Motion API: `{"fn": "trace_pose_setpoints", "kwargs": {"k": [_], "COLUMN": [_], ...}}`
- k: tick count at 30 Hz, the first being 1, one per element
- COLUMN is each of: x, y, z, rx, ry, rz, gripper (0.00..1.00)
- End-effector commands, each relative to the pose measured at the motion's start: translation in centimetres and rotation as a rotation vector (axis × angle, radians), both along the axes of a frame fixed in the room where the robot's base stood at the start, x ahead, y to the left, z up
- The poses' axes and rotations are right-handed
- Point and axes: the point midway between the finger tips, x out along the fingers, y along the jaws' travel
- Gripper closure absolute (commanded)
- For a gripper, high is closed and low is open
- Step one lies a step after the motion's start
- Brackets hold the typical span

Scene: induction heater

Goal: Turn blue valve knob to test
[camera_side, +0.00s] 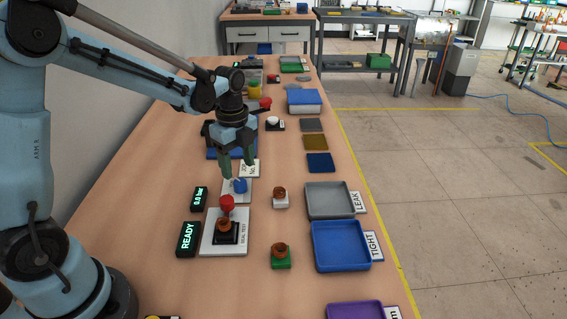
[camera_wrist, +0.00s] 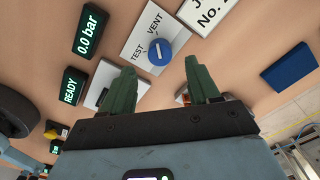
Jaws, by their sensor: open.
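The blue valve knob (camera_side: 240,186) sits on a small white plate on the bench; it also shows in the wrist view (camera_wrist: 158,50). The plate (camera_wrist: 148,29) carries the words TEST and VENT beside the knob. A short pale mark shows on the knob's face; I cannot tell surely which label it points to. My gripper (camera_side: 238,165) is open, pointing down above the knob, with nothing between its green fingers. In the wrist view my gripper (camera_wrist: 162,72) has its fingertips spread on either side, just short of the knob. It appears apart from it.
The seal test fixture (camera_side: 209,243) with a red-topped part (camera_side: 227,203) stands in front of the knob. A READY display (camera_side: 188,239) and a 0.0 bar display (camera_side: 199,199) stand left. A job card (camera_side: 249,168) lies behind. Grey (camera_side: 329,200) and blue (camera_side: 340,245) trays are right.

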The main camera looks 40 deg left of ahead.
Motion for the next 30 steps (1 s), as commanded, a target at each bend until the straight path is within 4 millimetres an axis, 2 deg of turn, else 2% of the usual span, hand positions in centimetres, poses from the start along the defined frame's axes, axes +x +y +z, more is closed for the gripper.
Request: {"fn": "trace_pose_setpoints", "kwargs": {"k": [3,9,22,30], "x": [0.0,0.0,0.0,0.0], "y": [0.0,0.0,0.0,0.0], "z": [-1.9,-4.1,-4.8,-4.8], "rx": [0.0,0.0,0.0,0.0], "ry": [0.0,0.0,0.0,0.0], "rz": [0.0,0.001,0.001,0.001], "gripper": [0.39,0.39,0.39,0.81]}}
